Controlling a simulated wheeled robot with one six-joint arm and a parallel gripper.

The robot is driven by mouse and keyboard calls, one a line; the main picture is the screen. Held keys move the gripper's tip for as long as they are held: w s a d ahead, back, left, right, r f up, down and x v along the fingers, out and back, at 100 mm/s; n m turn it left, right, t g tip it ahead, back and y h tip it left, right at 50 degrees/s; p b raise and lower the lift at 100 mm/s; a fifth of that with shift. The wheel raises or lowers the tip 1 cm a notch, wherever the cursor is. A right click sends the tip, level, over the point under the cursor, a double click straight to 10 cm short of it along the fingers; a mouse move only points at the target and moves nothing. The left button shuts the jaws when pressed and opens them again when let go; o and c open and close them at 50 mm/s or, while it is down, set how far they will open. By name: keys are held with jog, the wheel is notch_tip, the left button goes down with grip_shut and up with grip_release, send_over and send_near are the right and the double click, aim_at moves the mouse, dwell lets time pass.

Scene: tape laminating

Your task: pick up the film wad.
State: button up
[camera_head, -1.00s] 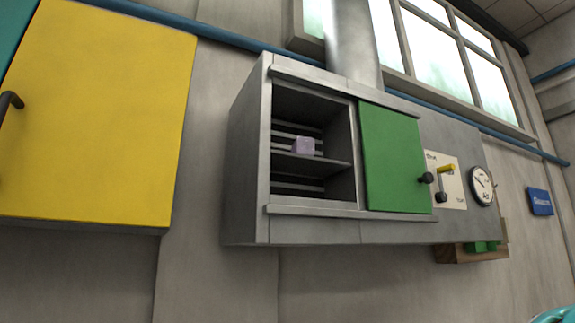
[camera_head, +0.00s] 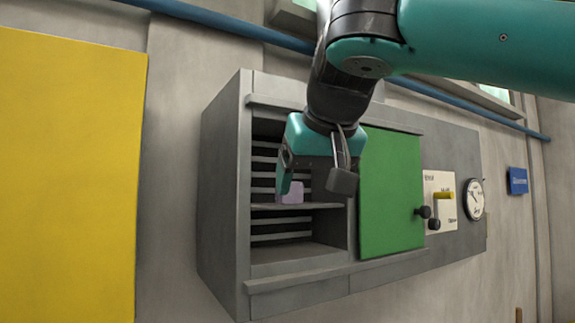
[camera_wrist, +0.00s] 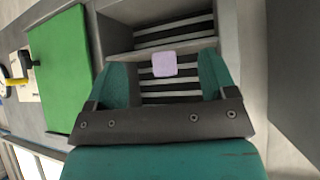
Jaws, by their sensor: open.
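The film wad (camera_head: 292,192) is a small pale lilac block on the middle shelf (camera_head: 318,206) inside the grey cabinet. My gripper (camera_head: 312,190) is open in front of the cabinet's open bay, and its fingers partly cover the wad in the head view. In the wrist view the wad (camera_wrist: 164,65) shows between and just beyond the two teal fingertips of my gripper (camera_wrist: 165,72). No contact between fingers and wad is visible.
A green sliding door (camera_head: 391,195) with a dark knob covers the right part of the cabinet (camera_head: 221,190). A yellow lever (camera_head: 443,195) and a dial (camera_head: 474,200) sit further right. A yellow panel (camera_head: 66,175) stands at left.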

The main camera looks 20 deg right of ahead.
aim_at(294, 186)
jog(key=w, duration=0.2)
jog(key=w+p, duration=0.1)
jog(key=w, duration=0.2)
jog(key=w+r, duration=0.1)
jog(key=w, duration=0.2)
jog(key=shift+d+r+p, duration=0.1)
jog(key=shift+d+p, duration=0.2)
jog(key=shift+d, duration=0.1)
jog(key=w+p, duration=0.1)
jog(key=w, duration=0.1)
jog(key=w+f+p, duration=0.1)
jog(key=w, duration=0.2)
jog(key=shift+d+f+p, duration=0.1)
jog(key=shift+d+p, duration=0.1)
jog(key=shift+p, duration=0.2)
jog(key=shift+w+f, duration=0.45)
jog(key=shift+f, duration=0.1)
jog(key=c, duration=1)
jog(key=shift+r, duration=0.15)
